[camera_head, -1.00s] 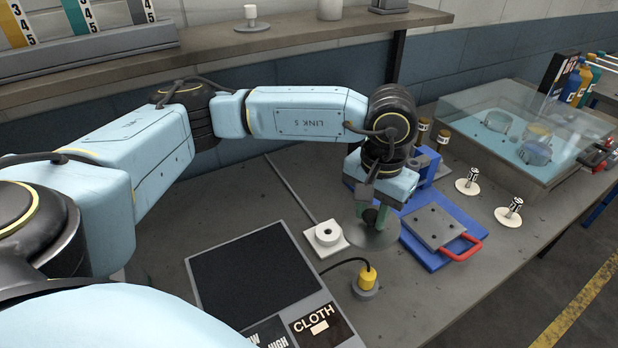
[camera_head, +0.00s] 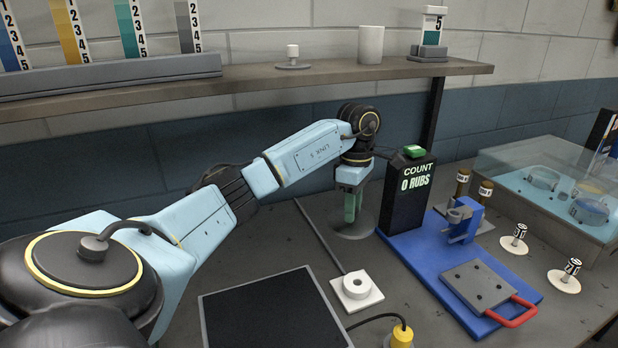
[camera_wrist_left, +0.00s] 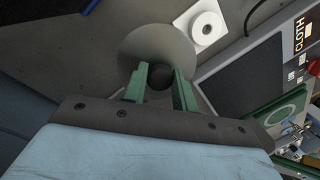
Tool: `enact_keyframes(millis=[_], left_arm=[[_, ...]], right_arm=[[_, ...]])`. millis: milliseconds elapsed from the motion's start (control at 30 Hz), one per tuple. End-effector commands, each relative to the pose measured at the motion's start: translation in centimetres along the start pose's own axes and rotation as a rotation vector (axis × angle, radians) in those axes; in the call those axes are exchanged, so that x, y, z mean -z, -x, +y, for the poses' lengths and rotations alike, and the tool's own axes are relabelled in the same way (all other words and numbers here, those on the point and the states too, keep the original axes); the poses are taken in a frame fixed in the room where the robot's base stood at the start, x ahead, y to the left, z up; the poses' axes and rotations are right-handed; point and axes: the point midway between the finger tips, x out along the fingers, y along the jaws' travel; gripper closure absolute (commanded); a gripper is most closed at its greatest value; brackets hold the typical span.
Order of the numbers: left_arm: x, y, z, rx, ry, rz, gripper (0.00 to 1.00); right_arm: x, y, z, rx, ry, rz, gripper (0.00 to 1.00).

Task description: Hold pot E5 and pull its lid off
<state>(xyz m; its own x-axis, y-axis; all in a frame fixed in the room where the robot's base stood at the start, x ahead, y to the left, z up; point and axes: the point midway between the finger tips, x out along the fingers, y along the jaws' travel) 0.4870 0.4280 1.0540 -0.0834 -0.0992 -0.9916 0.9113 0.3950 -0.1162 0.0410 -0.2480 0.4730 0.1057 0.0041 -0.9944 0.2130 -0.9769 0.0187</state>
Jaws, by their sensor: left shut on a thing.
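My left gripper (camera_head: 352,207) has green fingers and points down over a grey round disc (camera_head: 356,231) on the bench, left of the black counter box. In the left wrist view the gripper (camera_wrist_left: 160,88) is shut on a dark round thing between its fingers, over the disc (camera_wrist_left: 150,42). Most of the held thing is hidden, and no label shows on it. I cannot read the label E5 on anything. My right gripper is not in view.
The counter box (camera_head: 408,190) stands on a blue base (camera_head: 430,262) with a red handle (camera_head: 512,312), close right of my gripper. A white ring block (camera_head: 357,288) and a black pad (camera_head: 270,315) lie in front. A shelf (camera_head: 300,82) runs behind.

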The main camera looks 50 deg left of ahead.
Motion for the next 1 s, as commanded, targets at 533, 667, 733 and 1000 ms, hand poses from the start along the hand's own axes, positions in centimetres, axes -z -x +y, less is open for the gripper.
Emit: enact_keyframes(millis=[533,667,733,1000], left_arm=[[1.6,-6.7,1.0,-0.002,0.106,-0.018,1.00],[1.7,-8.1,1.1,0.000,0.105,-0.017,1.00],[1.7,-9.2,1.2,0.001,0.104,-0.018,1.00],[1.8,-10.2,1.4,-0.004,0.103,-0.018,1.00]], right_arm=[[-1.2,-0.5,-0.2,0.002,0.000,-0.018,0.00],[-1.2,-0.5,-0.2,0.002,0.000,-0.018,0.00],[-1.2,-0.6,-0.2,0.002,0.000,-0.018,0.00],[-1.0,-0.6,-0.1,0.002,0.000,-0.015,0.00]])
